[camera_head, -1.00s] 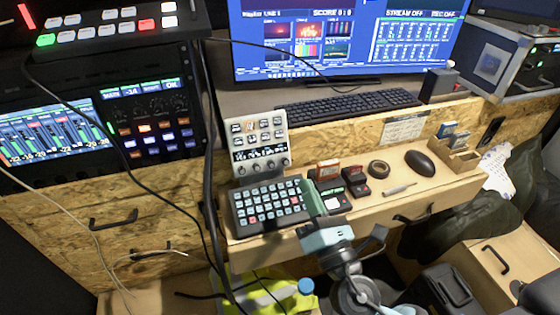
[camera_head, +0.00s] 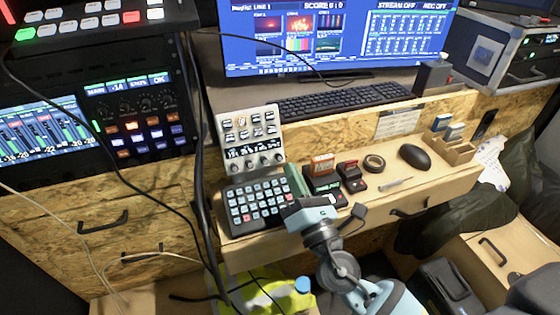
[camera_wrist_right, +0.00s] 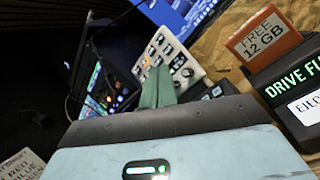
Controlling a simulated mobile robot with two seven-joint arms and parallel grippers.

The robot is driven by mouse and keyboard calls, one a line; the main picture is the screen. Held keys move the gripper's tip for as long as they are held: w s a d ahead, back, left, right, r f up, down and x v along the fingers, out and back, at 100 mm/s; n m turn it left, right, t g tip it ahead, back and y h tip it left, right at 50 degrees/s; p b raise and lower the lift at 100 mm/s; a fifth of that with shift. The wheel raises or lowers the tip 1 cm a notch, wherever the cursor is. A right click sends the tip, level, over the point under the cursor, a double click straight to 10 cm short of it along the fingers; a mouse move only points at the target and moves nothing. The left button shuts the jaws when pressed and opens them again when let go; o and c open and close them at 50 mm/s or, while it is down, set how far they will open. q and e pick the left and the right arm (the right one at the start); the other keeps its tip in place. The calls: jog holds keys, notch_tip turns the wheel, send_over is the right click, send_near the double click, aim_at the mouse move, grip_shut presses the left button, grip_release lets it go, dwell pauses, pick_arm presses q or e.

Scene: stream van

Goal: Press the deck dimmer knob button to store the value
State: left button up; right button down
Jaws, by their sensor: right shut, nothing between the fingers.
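The white deck (camera_head: 249,127) stands upright at the back of the desk's left part, with rows of buttons, a lit strip and a row of small knobs (camera_head: 265,162) along its bottom. Which knob is the dimmer cannot be read. The deck also shows tilted in the right wrist view (camera_wrist_right: 170,62). My right gripper (camera_head: 294,174) is shut and empty, its green fingers pointing toward the deck, just right of its lower corner in the head view. In the right wrist view the fingertips (camera_wrist_right: 156,72) overlap the deck's lower part; contact cannot be told. My left gripper is not in view.
A black keypad (camera_head: 258,203) lies in front of the deck. Card holders with an orange card (camera_head: 321,165), a tape roll (camera_head: 374,163) and a black mouse (camera_head: 414,156) sit to the right. Black cables (camera_head: 203,200) hang left of the deck. A keyboard (camera_head: 345,101) lies behind.

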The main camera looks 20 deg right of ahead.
aim_at(280, 158)
jog(key=w, duration=0.1)
jog(key=w+f+b, duration=0.1)
jog(key=shift+w+f, duration=0.25)
jog(key=shift+w, duration=0.1)
jog(key=shift+w+b, duration=0.3)
jog(key=shift+w, duration=0.15)
dwell(0.4)
dwell(0.7)
dwell(0.3)
jog(key=shift+w+f+b, duration=0.25)
jog(key=shift+w+b, duration=0.1)
